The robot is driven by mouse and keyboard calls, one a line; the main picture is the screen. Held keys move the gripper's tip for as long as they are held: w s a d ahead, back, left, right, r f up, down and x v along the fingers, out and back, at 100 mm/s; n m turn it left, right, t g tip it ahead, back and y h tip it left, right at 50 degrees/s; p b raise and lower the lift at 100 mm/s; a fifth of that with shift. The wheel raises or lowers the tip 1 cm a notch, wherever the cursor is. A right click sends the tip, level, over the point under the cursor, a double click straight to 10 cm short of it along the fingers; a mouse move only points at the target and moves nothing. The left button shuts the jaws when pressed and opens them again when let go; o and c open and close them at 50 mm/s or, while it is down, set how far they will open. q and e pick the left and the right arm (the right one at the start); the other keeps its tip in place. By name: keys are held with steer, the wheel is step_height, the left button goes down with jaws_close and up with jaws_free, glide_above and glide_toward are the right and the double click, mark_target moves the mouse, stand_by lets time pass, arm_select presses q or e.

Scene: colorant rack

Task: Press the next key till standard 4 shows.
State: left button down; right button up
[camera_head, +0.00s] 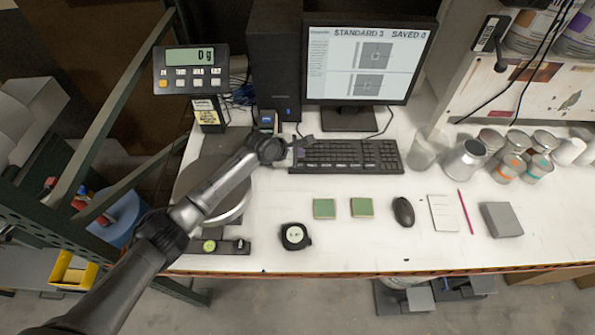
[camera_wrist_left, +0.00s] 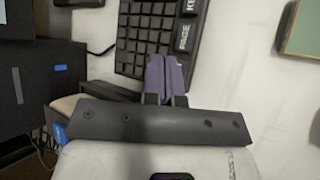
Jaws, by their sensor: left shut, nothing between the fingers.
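The monitor (camera_head: 366,62) at the back of the table reads "STANDARD 3" and "SAVED 0". The black keyboard (camera_head: 346,156) lies in front of it. My left gripper (camera_head: 303,150) is at the keyboard's left end in the head view. In the left wrist view the gripper (camera_wrist_left: 167,75) is shut and empty, its purple fingertips over the keys near the edge of the keyboard (camera_wrist_left: 150,35). A larger key marked "PAGE" shows just beside the fingertips; another label is cut off. I cannot tell whether the fingertips touch a key. My right gripper is not in view.
Two green blocks (camera_head: 324,208), a mouse (camera_head: 403,211), a tape measure (camera_head: 295,236) and a grey box (camera_head: 501,220) lie in front. Several cans (camera_head: 508,167) stand at the right.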

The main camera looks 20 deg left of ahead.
arm_select(q)
steer(key=shift+f+b, duration=0.3)
steer(key=shift+f, duration=1.3)
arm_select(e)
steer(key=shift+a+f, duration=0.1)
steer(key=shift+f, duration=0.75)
arm_select(q)
steer(key=shift+f, duration=0.35)
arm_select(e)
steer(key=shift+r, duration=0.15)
arm_select(q)
steer(key=shift+f, duration=0.4)
stand_by(0.5)
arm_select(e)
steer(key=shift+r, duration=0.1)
arm_select(q)
steer(key=shift+r+p, duration=0.8)
steer(key=shift+p, duration=0.45)
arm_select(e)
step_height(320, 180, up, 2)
